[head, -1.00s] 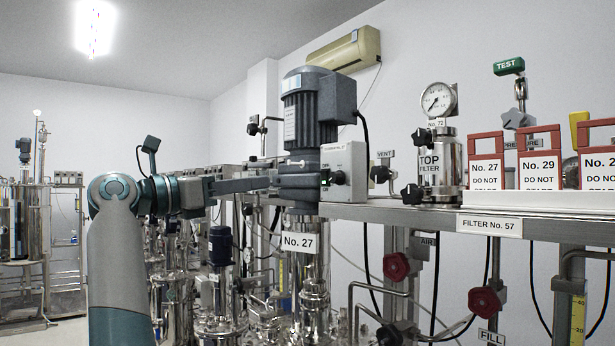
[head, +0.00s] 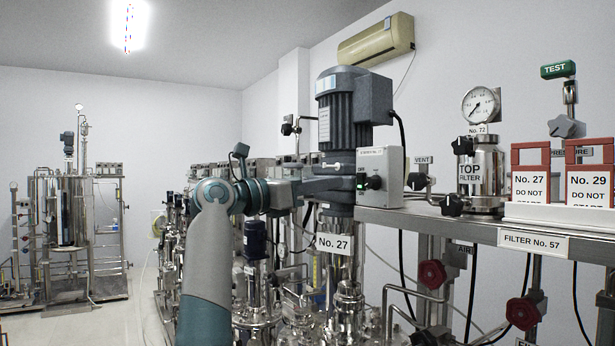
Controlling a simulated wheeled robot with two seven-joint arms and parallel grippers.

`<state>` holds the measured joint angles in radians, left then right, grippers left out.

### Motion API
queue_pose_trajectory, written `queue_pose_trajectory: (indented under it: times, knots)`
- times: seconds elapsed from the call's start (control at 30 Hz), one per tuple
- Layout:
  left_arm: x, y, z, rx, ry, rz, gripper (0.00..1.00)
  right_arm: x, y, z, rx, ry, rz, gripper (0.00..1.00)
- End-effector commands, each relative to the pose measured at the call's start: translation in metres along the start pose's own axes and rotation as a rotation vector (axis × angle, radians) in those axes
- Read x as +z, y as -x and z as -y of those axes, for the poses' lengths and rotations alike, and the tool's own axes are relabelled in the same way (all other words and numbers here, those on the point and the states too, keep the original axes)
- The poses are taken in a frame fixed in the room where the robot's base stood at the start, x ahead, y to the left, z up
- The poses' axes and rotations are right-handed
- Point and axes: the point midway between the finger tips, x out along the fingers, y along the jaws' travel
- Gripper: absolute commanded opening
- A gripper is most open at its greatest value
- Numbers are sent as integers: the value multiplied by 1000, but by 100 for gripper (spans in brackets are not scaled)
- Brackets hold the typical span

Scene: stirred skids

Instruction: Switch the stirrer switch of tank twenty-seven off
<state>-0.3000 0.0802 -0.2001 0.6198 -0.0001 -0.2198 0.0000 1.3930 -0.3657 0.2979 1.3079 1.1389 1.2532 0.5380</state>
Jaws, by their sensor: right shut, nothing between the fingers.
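The stirrer switch box (head: 393,172) is a pale box beside the grey stirrer motor (head: 344,108) of the tank labelled No. 27 (head: 333,244). Its front carries a dark knob (head: 374,182) with a green indicator (head: 361,183) left of it. The box's small label is too fine to read fully, and I cannot tell the knob's exact setting. My right gripper (head: 318,185) is shut and empty. It points right, level with the knob, and in the picture overlaps the left side of the motor's mount. My left gripper is out of view.
A steel shelf (head: 470,223) runs right of the box, bearing the top filter (head: 480,172), a gauge (head: 481,104) and red-framed signs (head: 530,172). Red valve knobs (head: 432,273) hang below. Another tank skid (head: 75,205) stands far left, with clear floor before it.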

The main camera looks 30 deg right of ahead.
Motion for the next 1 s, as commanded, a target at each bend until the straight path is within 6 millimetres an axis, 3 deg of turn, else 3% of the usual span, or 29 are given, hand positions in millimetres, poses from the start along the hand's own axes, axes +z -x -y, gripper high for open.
queue_pose_trajectory:
  times: [0.1, 0.3, 1.0]
  knots:
    - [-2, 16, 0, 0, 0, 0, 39, 4, -21, 0, -3, 2, -1, 0]
    - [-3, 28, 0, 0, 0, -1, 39, 3, -42, 0, -2, 1, 0, 0]
    - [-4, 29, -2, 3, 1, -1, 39, -1, -58, 1, -1, 0, 0, 0]
